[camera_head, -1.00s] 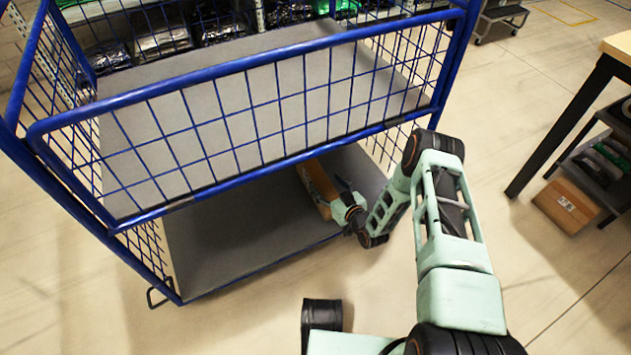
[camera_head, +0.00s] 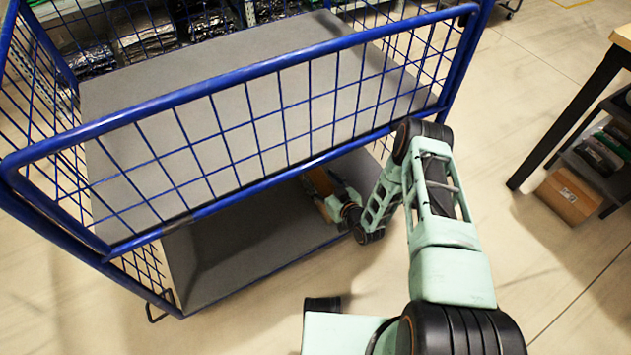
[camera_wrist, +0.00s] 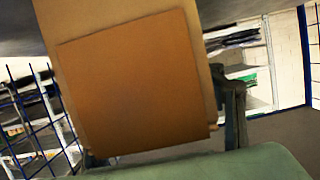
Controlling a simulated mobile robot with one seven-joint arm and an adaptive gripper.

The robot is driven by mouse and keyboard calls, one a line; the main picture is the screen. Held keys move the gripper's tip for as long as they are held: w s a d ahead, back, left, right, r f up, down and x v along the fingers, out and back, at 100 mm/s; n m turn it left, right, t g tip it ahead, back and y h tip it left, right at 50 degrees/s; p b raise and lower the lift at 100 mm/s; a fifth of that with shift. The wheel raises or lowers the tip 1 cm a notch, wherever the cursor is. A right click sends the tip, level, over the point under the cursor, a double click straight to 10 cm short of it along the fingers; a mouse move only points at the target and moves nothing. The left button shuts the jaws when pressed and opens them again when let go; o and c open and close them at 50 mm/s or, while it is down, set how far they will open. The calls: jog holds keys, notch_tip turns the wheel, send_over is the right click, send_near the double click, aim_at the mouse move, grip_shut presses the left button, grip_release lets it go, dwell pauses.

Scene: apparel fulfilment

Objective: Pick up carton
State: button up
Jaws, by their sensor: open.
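The brown carton (camera_head: 317,184) stands on the lower shelf (camera_head: 225,255) of a blue wire cage cart, near its right side. The upper shelf and front rail hide part of it. In the wrist view the carton (camera_wrist: 135,85) fills the middle, close up and slightly tilted in the picture. My gripper (camera_head: 335,190) reaches into the lower level from the right, at the carton. In the wrist view a dark finger shows just right of the carton, and a bit of the other at its lower left. The jaws are open around the carton; contact cannot be told.
The cart's upper shelf (camera_head: 260,110) is empty and lies above my gripper. The blue front rail (camera_head: 240,75) and mesh side surround it. Another carton (camera_head: 569,194) lies under a table at right. The lower shelf's left part is clear.

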grip_shut()
dwell(0.4)
jog(key=shift+r, duration=0.15)
